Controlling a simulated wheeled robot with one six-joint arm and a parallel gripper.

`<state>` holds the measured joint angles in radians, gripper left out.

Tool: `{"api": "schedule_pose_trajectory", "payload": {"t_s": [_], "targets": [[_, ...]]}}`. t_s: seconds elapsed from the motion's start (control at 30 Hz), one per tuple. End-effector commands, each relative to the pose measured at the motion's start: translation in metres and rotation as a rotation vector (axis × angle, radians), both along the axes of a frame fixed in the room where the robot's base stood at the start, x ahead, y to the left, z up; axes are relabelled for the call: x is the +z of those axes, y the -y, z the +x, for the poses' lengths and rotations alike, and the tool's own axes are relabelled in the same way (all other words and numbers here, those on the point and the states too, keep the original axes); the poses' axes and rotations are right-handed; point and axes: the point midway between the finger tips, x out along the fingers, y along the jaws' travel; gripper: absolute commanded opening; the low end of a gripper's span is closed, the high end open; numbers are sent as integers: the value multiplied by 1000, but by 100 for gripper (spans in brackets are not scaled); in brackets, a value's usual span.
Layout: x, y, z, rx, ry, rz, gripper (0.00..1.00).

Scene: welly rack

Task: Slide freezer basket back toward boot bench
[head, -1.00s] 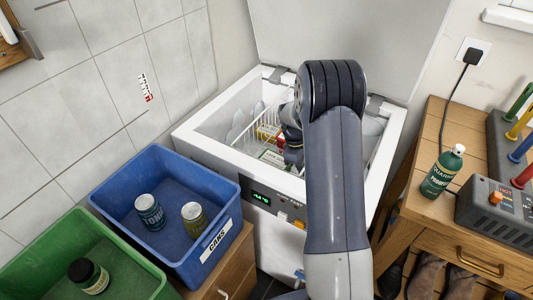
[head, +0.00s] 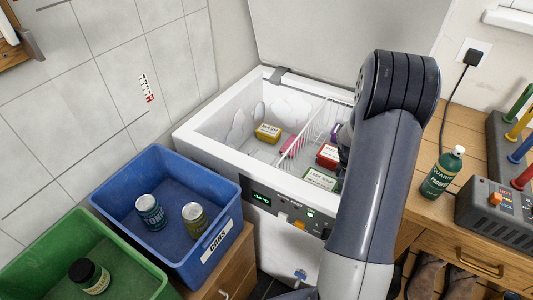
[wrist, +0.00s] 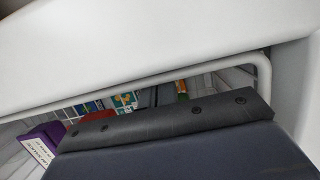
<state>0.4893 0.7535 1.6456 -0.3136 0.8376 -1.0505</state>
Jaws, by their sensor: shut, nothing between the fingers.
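The white wire freezer basket (head: 322,118) sits in the right part of the open chest freezer (head: 222,152), on the side of the wooden boot bench (head: 455,232). My arm hides its right part. It holds a red box (head: 328,155), a green-labelled box (head: 320,180) and a purple item (head: 336,131). In the wrist view, the basket's white rim (wrist: 150,80) runs just beyond my gripper (wrist: 170,123), below the freezer's white edge. My gripper is shut and empty; whether it touches the basket is unclear. My arm hides it in the head view.
A yellow packet (head: 267,132) lies on the freezer floor, and a pink packet (head: 292,147) shows at the basket's left wall. A blue crate (head: 167,163) and green crate (head: 35,245) stand left; a green bottle (head: 441,175) stands on the bench.

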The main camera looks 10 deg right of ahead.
Motion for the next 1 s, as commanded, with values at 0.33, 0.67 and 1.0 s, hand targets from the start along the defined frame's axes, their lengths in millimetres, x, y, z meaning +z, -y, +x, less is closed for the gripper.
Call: {"api": "schedule_pose_trajectory", "payload": {"t_s": [0.33, 0.67, 1.0], "targets": [[0, 3, -4, -2, -9, -2, 0], [33, -2, 3, -1, -3, -6, 0], [92, -16, 17, 1, 1, -3, 0]]}}
